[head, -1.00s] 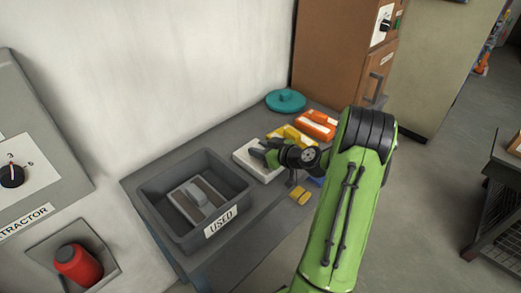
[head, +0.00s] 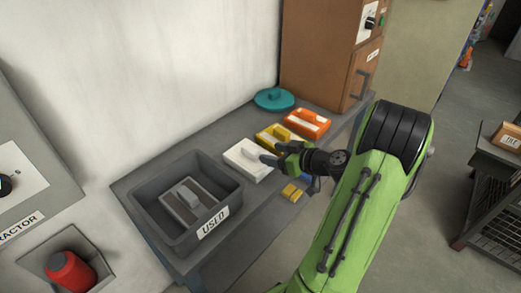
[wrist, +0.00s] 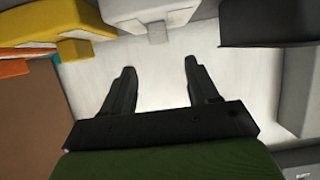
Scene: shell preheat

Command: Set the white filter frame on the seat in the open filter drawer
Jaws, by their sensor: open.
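The white filter frame (head: 243,163) lies flat on the grey bench, between the grey bin and the yellow frame. It has a raised handle on top, and part of it shows at the top of the wrist view (wrist: 115,12). My gripper (head: 271,155) is at the frame's right side in the head view, with its fingers toward the handle. In the wrist view its two fingers (wrist: 159,68) are apart with nothing between them. I cannot tell whether they touch the frame. The open filter drawer and its seat are not in view.
A grey bin marked USED (head: 160,215) holds a used grey-brown frame (head: 180,208). A yellow frame (head: 268,138), an orange frame (head: 313,122) and a teal lid (head: 273,99) lie behind. A brown cabinet (head: 318,50) stands at the bench's far end.

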